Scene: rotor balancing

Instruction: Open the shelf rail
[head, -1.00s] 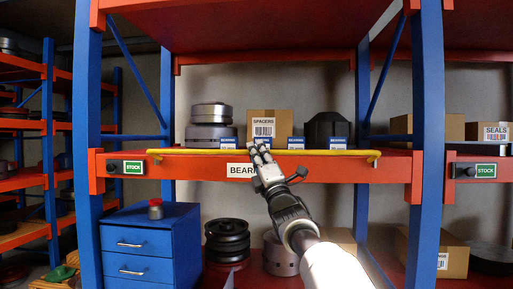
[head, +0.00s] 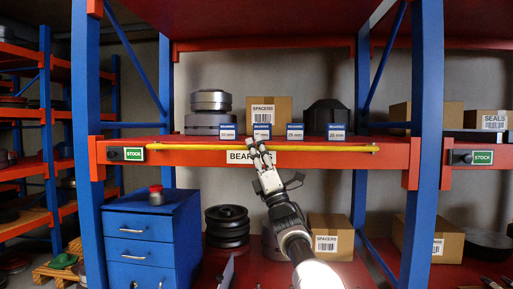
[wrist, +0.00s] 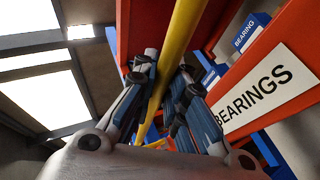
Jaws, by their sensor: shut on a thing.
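The yellow shelf rail (head: 205,148) runs across the front of the orange shelf beam (head: 330,160), slightly below the beam's top edge. My gripper (head: 258,147) is shut on the rail near its middle, just above the BEARINGS label. In the wrist view the rail (wrist: 182,38) passes between the two fingers of my gripper (wrist: 168,85). The fingers hide a short piece of the rail. The rail's right end meets a small bracket on the beam. The BEARINGS label (wrist: 262,92) is to the right of the fingers in the wrist view.
Behind the rail stand grey bearings (head: 209,108), a SPACERS box (head: 268,112), a dark part (head: 325,115) and several small blue boxes (head: 337,132). Blue uprights (head: 430,90) flank the bay. A blue drawer cabinet (head: 140,240) with a red-topped object (head: 156,194) stands below left.

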